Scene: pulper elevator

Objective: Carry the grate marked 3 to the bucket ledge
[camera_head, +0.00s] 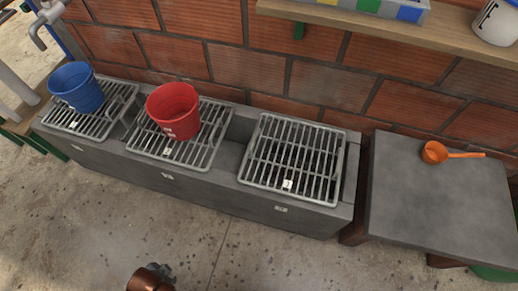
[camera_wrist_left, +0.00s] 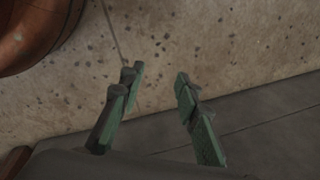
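The grate marked 3 (camera_head: 288,184) is a grey barred rack with a small white tag on its front edge. It lies over the right end of the long grey trough (camera_head: 190,184), with nothing on it. I cannot tell for sure which surface is the bucket ledge. In the left wrist view my left gripper (camera_wrist_left: 159,78) has its two green fingers apart, with nothing between them, above the floor. Its fingers are not clear in the head view. My right gripper is not in view.
A red bucket (camera_head: 173,110) stands on the middle grate and a blue bucket (camera_head: 77,88) on the left grate. A grey slab (camera_head: 430,205) at right holds an orange ladle (camera_head: 436,153). A wooden shelf (camera_head: 370,25) juts from the brick wall. The concrete floor in front looks clear.

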